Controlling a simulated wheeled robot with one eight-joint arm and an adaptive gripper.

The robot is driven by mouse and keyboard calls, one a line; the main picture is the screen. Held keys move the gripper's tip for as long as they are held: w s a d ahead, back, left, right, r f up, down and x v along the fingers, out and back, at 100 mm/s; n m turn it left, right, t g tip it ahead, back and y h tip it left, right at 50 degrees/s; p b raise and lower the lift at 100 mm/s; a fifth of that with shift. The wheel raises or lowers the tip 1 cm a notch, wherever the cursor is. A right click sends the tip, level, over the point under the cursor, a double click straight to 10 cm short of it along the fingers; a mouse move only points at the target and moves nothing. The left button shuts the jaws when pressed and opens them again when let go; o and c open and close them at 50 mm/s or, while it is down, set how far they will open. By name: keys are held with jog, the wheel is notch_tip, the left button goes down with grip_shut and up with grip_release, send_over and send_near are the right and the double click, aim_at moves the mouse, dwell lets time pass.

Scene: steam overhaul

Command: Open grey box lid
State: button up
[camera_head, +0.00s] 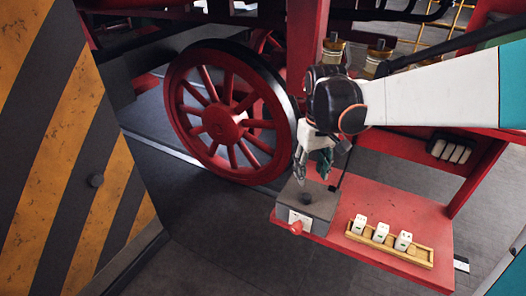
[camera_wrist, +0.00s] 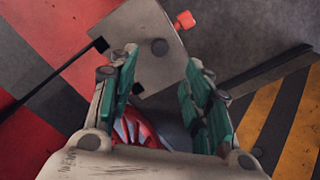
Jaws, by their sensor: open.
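The grey box (camera_head: 322,203) sits at the left end of a red shelf (camera_head: 435,222). A red knob (camera_head: 296,228) sticks out beside a white label on the front. My gripper (camera_head: 313,172) is open and empty just above the box's back part, pointing down. I cannot tell whether the fingers touch the box.
A wooden tray (camera_head: 420,258) with three white blocks stands right of the box on the shelf. A large red spoked wheel (camera_head: 222,124) stands behind left. A thin dark rod (camera_head: 343,166) rises beside the box. A striped panel (camera_head: 60,150) fills the left. Floor between is clear.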

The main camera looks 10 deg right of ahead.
aim_at(307, 196)
notch_tip(307, 196, down, 9)
jog(key=shift+r+b, duration=0.1)
jog(key=shift+b, duration=0.2)
jog(key=shift+c, duration=0.4)
grip_shut()
